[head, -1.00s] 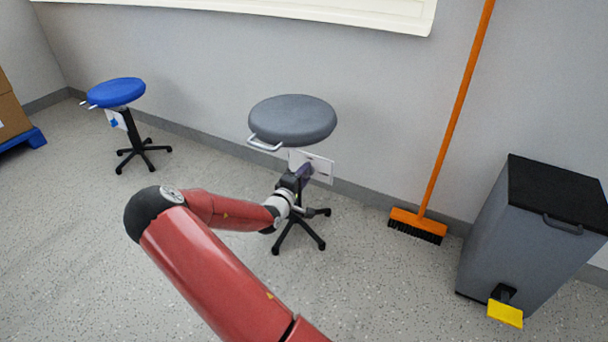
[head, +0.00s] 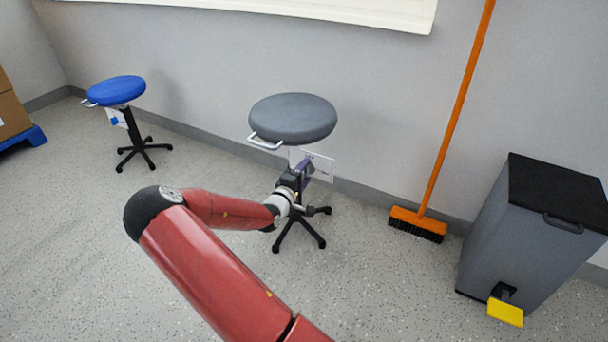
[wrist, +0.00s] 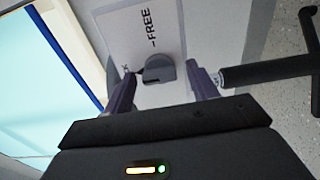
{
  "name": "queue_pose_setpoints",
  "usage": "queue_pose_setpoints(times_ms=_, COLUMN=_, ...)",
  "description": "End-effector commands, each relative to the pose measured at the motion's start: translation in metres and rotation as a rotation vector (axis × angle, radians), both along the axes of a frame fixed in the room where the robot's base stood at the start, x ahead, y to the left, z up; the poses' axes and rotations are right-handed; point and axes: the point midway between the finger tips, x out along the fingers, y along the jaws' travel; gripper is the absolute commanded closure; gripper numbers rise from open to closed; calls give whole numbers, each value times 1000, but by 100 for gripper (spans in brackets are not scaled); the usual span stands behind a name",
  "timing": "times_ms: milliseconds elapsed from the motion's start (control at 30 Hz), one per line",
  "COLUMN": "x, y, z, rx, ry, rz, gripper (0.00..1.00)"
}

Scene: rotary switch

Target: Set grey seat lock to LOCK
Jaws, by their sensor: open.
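The grey stool (head: 293,120) stands by the wall, with a white label plate (head: 322,168) under its seat. In the wrist view the plate (wrist: 120,30) carries a small dark grey lock knob (wrist: 160,69) and the word FREE above it. Another marking left of the knob is mostly hidden by a finger. My gripper (wrist: 161,70) is open, one purple finger on each side of the knob, with a visible gap at least on the right. In the head view my gripper (head: 302,174) is in front of the plate and hides the knob.
The stool's dark post and legs (head: 308,232) are close to my gripper. A blue stool (head: 117,90) stands at the left. An orange broom (head: 420,222) and a grey pedal bin (head: 535,230) stand at the right. The floor between the stools is clear.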

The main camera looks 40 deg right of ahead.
Motion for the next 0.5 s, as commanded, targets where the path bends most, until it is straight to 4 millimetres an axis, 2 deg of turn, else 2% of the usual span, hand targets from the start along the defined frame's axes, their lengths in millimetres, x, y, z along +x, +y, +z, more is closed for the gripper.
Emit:
queue_pose_setpoints(times_ms=167, x=-5, y=15, z=0, rx=0, ry=0, rz=3, gripper=42)
queue_pose_setpoints(times_ms=500, x=-26, y=64, z=0, rx=1, ry=0, rz=2, gripper=42)
